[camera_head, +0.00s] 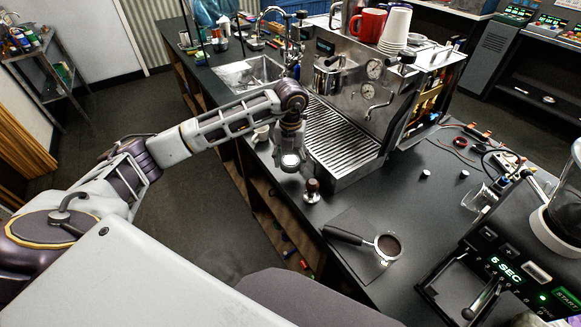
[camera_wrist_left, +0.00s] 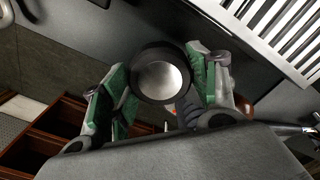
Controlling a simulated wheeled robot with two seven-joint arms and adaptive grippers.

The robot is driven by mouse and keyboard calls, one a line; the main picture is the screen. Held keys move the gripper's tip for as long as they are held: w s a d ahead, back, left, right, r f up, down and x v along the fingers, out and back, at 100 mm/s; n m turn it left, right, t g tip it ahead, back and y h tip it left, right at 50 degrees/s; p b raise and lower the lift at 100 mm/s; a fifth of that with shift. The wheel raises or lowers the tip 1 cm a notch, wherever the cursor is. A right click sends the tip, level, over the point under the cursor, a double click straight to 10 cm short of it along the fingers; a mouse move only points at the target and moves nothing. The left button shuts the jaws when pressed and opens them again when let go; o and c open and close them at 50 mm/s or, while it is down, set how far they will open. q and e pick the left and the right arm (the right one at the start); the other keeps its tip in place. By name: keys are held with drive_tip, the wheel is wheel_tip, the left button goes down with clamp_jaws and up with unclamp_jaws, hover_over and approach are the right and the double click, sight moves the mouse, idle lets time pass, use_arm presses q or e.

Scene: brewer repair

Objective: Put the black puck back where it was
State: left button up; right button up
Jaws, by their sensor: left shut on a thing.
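My left gripper (camera_head: 290,152) is above the counter's left edge, just left of the espresso machine's drip tray. It is shut on the black puck (camera_head: 290,162), which shows a pale, silvery round face. In the left wrist view the puck (camera_wrist_left: 138,88) is a black ring around a silver disc. It sits between the green-padded fingers of the left gripper (camera_wrist_left: 160,88). Whether the puck touches the counter is hard to tell. My right gripper is not in view.
A tamper (camera_head: 312,190) stands close in front of the gripper. A portafilter (camera_head: 388,246) lies on a dark mat (camera_head: 352,262). The espresso machine (camera_head: 345,140) stands to the right, and a grinder (camera_head: 500,250) is at lower right.

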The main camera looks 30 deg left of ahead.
sight(291, 167)
use_arm(q)
drive_tip(key=shift+f+p, duration=0.3)
drive_tip(key=shift+f, duration=1.55)
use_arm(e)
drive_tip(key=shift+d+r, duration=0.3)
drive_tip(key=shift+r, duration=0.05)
use_arm(q)
drive_tip(key=shift+f, duration=0.2)
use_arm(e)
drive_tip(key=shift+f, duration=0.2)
use_arm(q)
drive_tip(key=o, duration=1.3)
drive_tip(key=shift+o, duration=0.2)
drive_tip(key=shift+r, duration=0.1)
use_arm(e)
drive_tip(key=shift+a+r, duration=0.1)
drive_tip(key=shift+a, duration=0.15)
